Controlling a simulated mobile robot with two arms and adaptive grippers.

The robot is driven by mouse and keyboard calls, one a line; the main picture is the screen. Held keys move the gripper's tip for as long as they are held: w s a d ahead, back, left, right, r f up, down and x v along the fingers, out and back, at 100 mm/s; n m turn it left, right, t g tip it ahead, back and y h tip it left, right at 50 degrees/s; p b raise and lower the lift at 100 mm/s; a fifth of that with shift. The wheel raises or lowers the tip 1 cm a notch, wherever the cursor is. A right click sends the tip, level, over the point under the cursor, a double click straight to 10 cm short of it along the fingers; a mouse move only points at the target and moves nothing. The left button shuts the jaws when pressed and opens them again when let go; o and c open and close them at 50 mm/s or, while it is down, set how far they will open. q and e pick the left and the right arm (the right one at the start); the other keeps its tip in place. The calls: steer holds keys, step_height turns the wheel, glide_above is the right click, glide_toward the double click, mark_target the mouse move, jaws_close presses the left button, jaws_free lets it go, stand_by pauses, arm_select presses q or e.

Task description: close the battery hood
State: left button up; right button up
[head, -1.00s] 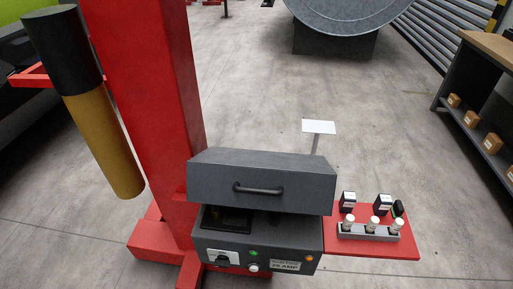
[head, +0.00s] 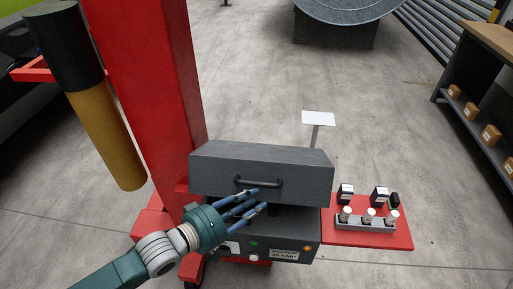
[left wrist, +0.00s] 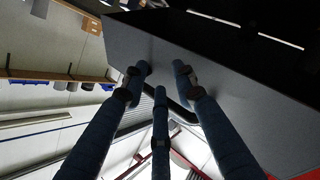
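The dark grey battery hood (head: 300,172) is raised above its grey charger base (head: 300,243), with a dark gap between them. A black bar handle (head: 272,182) is on the hood's front face. My arm hides the base's left part. My right gripper is not in view.
A red side shelf (head: 385,237) with small bottles and black boxes adjoins the base on the right. A red post (head: 150,90) rises behind on the left, beside a black and yellow cylinder (head: 105,130). Open floor lies beyond the hood.

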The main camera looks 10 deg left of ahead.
mark_target(256, 159)
arm_select(q)
steer(key=w+a+r+n+t+h, duration=0.2)
steer(key=w+a+r+n+h, duration=0.25)
steer(key=a+r, duration=0.35)
steer(key=shift+y, duration=0.35)
steer(key=p+x, duration=0.1)
steer(key=x, duration=0.2)
steer(key=p+x, duration=0.1)
steer(key=x, duration=0.2)
steer(key=p+x, duration=0.1)
steer(key=x, duration=0.3)
steer(key=shift+s+d, duration=0.35)
steer(key=shift+w+d, duration=0.15)
steer(key=shift+w, duration=0.05)
steer(key=shift+w+f, duration=0.1)
steer(key=shift+f, duration=0.1)
jaws_close()
